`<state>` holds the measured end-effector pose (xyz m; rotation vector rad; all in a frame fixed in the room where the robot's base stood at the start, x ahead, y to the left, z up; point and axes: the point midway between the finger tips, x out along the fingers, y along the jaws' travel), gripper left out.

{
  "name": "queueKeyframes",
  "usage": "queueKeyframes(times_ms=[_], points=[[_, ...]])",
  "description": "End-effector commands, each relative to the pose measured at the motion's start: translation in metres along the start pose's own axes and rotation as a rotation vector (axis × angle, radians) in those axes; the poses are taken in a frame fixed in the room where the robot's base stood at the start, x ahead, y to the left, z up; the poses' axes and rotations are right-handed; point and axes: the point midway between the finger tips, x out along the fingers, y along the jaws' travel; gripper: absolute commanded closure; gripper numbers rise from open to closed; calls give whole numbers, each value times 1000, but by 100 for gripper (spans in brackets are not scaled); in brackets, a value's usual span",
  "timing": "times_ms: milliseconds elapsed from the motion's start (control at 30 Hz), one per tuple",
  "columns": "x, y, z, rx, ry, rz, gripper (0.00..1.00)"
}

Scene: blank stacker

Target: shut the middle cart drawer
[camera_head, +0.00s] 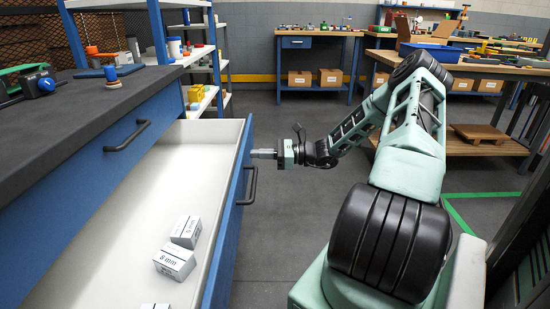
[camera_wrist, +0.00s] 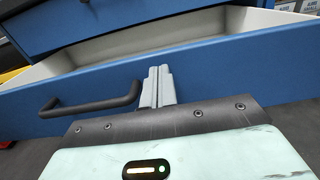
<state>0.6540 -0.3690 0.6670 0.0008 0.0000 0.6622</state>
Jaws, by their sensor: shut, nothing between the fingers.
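The cart drawer (camera_head: 228,222) stands pulled well out, its white inside (camera_head: 130,215) showing. Its blue front also spans the wrist view (camera_wrist: 225,75). Its black bar handle (camera_head: 252,186) shows to the left of my fingers in the wrist view (camera_wrist: 95,104). My gripper (camera_head: 262,153) is shut and empty, its fingers pointing at the outer face of the drawer front, beside the handle. In the wrist view the closed fingers (camera_wrist: 156,84) lie against the blue front in the picture; I cannot tell whether they touch it.
Small white boxes (camera_head: 174,262) lie in the open drawer. A closed drawer with a black handle (camera_head: 127,136) sits above it, under the dark cart top (camera_head: 75,110). Shelves (camera_head: 200,75) stand behind the cart. Grey floor (camera_head: 285,225) is clear beside the drawer front.

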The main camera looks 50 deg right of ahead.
Motion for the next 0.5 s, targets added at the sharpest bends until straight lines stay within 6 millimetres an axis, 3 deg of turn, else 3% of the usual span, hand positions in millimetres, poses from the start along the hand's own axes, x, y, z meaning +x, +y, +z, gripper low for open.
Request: queueKeyframes(times_ms=[200, 500], points=[[14, 0, 0, -1, 0, 0, 100], [15, 0, 0, -1, 0, 0, 100]])
